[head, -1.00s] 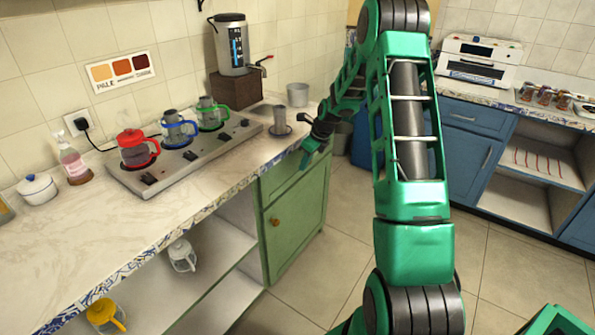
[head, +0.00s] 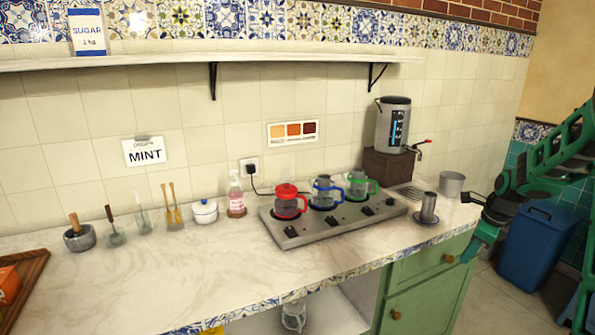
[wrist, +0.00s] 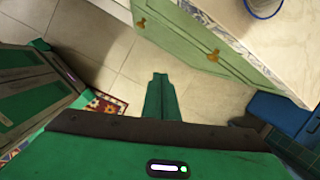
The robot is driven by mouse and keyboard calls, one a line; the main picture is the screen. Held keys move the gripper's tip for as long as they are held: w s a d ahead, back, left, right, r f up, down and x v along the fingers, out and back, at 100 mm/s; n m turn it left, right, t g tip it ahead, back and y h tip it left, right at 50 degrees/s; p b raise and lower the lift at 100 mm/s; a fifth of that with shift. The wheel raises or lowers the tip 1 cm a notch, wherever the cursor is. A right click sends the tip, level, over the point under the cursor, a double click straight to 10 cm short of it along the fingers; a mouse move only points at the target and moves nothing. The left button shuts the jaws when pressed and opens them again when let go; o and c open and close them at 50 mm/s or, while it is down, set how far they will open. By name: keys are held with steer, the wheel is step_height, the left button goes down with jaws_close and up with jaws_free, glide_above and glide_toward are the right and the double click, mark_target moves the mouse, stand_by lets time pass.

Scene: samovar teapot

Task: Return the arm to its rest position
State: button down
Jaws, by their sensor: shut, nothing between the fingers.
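My green arm comes in from the right edge of the head view. Its end, my gripper (head: 468,257), hangs pointing down beside the right end of the counter, in front of the green cabinet (head: 425,285). In the wrist view my gripper (wrist: 160,76) is shut and empty, pointing over the tiled floor (wrist: 115,60). The fingers look closed together, with nothing held. The green cabinet with brass knobs also shows in the wrist view (wrist: 185,35).
The counter (head: 190,265) holds a hotplate (head: 300,235) with red, blue and green-handled pots, a samovar (head: 393,125), a metal cup (head: 428,207) and a metal pot (head: 451,184) near my gripper. A blue bin (head: 540,245) stands at right.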

steer(key=s+a+r+n+g, duration=0.1)
steer(key=s+a+r+n, duration=0.2)
steer(key=s, duration=0.4)
steer(key=s+r+n+h, duration=0.1)
steer(key=s+r+n, duration=0.25)
steer(key=s, duration=0.25)
steer(key=s+a+r+n+g, duration=0.1)
steer(key=s+a+r+n, duration=0.1)
steer(key=s+n, duration=0.35)
steer(key=s+a+n, duration=0.2)
steer(key=s+n, duration=0.2)
steer(key=s, duration=0.5)
steer(key=s+a+n, duration=0.3)
steer(key=s+n, duration=0.1)
steer(key=s, duration=0.6)
steer(key=shift+g, duration=0.4)
steer(key=shift+a+r, duration=0.1)
steer(key=shift+w+f, duration=0.25)
steer(key=shift+w, duration=0.3)
